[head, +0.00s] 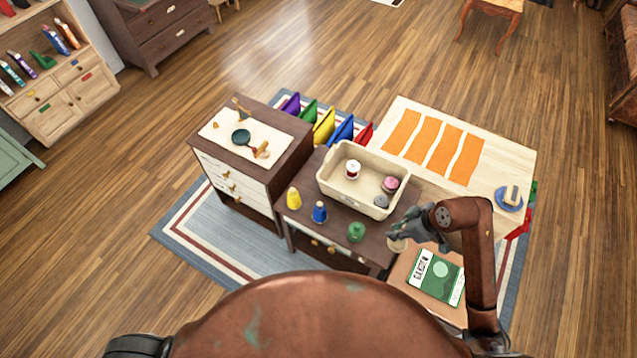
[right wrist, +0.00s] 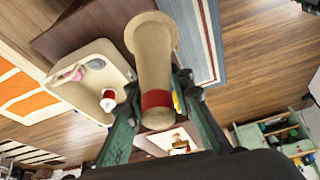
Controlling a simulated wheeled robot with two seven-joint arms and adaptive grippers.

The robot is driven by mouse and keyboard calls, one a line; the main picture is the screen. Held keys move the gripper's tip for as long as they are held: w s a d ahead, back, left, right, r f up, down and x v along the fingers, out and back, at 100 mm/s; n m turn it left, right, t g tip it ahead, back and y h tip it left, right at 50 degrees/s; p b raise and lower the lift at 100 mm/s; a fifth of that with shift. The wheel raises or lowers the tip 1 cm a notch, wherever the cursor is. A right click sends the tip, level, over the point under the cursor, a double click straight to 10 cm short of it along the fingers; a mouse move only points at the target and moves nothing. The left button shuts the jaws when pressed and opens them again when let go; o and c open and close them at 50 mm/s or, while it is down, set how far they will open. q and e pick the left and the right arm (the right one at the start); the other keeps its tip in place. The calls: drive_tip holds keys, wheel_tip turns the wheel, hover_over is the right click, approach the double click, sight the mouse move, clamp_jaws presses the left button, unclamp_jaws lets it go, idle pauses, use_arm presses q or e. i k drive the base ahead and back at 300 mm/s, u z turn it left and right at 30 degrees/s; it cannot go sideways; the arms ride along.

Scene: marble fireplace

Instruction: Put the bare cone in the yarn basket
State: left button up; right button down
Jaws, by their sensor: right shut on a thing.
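The bare cone is tan cardboard with a red band. It fills the middle of the right wrist view (right wrist: 154,65), and a small pale part of it shows in the head view (head: 397,245). My right gripper (head: 402,236) is shut on it, holding it off to the right of the basket's near corner, outside the basket. The cream yarn basket (head: 336,188) stands on the dark table and also shows left of the cone in the right wrist view (right wrist: 62,91). Inside lie a red-and-white spool (head: 352,169), a pink one (head: 390,184) and a grey one (head: 380,201). My left gripper is not in view.
Yellow (head: 294,199), blue (head: 319,212) and green (head: 356,232) cones stand along the dark table's front edge. A green booklet (head: 436,277) lies below my right gripper. A pale table with orange strips (head: 440,153) is behind, and a drawer cabinet (head: 235,178) stands left.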

sight(372, 183)
drive_tip(key=u, duration=0.45)
drive_tip(key=i, duration=1)
